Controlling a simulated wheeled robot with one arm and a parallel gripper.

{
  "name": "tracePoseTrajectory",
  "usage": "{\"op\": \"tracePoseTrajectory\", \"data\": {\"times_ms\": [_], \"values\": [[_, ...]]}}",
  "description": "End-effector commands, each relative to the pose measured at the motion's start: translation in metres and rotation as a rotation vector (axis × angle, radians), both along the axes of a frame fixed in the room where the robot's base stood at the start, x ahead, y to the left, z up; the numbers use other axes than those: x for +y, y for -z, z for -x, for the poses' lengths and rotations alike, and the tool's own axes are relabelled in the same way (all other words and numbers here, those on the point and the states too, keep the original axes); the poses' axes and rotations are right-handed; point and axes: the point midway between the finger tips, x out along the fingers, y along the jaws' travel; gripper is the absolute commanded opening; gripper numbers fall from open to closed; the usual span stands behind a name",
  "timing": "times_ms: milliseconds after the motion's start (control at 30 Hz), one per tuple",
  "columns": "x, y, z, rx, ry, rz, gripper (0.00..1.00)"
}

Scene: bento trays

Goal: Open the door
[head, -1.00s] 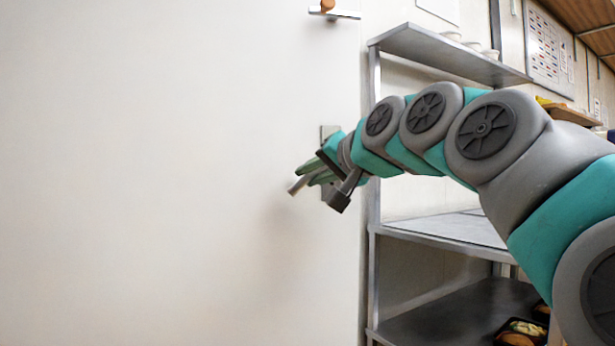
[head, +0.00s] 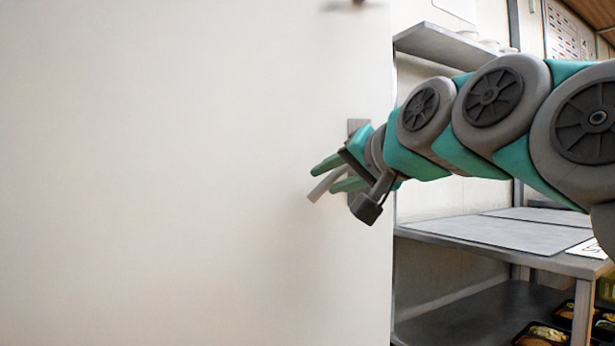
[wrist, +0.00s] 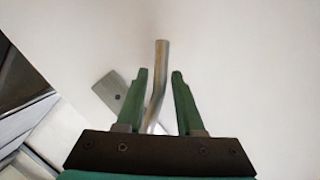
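The door (head: 180,180) is a plain pale panel filling the left and middle of the head view. Its right edge is beside the metal shelving. A metal lever handle (head: 327,184) on a grey plate (head: 357,126) is near that edge. My gripper (head: 325,179) is at the handle, with a green finger on each side of the lever. In the wrist view the lever (wrist: 160,70) stands between the fingers (wrist: 160,80), with small gaps on both sides. The gripper is open around it. My wrist hides part of the plate in the head view.
Metal shelving (head: 470,50) stands right of the door edge, behind my arm. A metal table (head: 490,238) bears flat grey sheets, and food trays (head: 541,335) are below it. A dark blurred fixture (head: 355,3) shows at the top of the door.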

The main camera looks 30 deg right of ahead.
Motion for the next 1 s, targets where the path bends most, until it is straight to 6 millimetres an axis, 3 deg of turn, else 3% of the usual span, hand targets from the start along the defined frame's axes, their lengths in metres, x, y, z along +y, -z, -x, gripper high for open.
{"op": "tracePoseTrajectory", "data": {"times_ms": [100,467,1000], "values": [[0.0,0.0,0.0,0.0,0.0,0.0,0.5],[-0.001,-0.002,0.005,-0.001,0.001,0.0,0.5],[-0.001,-0.018,0.074,-0.002,0.0,0.001,0.5]]}}
